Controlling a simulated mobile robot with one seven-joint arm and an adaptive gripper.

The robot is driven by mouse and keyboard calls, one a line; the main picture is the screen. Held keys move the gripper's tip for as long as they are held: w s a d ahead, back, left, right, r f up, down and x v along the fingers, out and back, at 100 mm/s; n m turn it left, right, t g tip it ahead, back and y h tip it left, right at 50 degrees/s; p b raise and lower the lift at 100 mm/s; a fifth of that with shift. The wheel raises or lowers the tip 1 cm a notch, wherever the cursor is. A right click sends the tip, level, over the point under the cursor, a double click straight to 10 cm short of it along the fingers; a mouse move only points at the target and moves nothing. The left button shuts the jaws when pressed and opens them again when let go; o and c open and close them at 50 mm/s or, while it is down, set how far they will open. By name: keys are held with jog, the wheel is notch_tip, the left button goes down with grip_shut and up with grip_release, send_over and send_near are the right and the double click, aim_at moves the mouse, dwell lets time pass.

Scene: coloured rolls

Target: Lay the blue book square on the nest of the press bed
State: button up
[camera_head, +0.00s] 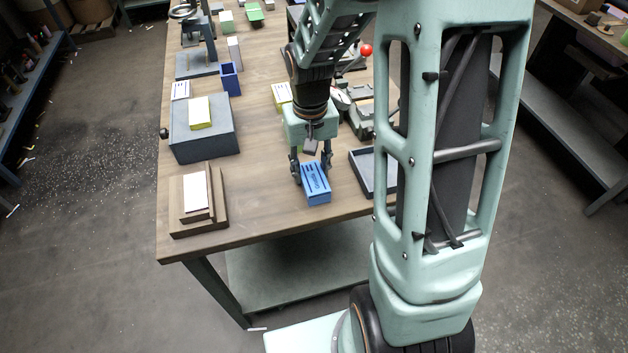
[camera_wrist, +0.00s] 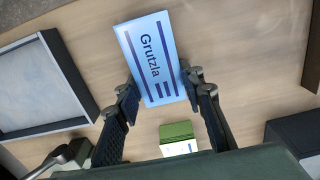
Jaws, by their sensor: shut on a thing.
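The blue book (camera_head: 317,187) has a pale label face with dark print and stripes. My gripper (camera_head: 311,172) is shut on the book, one finger at each long side near one end; the fingers (camera_wrist: 163,88) also show in the wrist view. The book is over the near part of the table; I cannot tell whether it touches the top. A press-like stand with a handwheel and a blue-grey base plate (camera_head: 188,67) stands at the far left. Its nest is not clear to see.
A grey tray (camera_head: 359,174) lies just right of the book. A dark grey block (camera_head: 205,146) with a yellow book and brown stacked boards (camera_head: 178,218) stand at left. A small blue open box (camera_head: 231,82) is farther back. Bare wood (camera_head: 262,170) lies between.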

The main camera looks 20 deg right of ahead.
aim_at(311, 171)
jog(key=shift+r, duration=0.15)
jog(key=shift+r+p, duration=2.3)
jog(key=shift+r, duration=0.6)
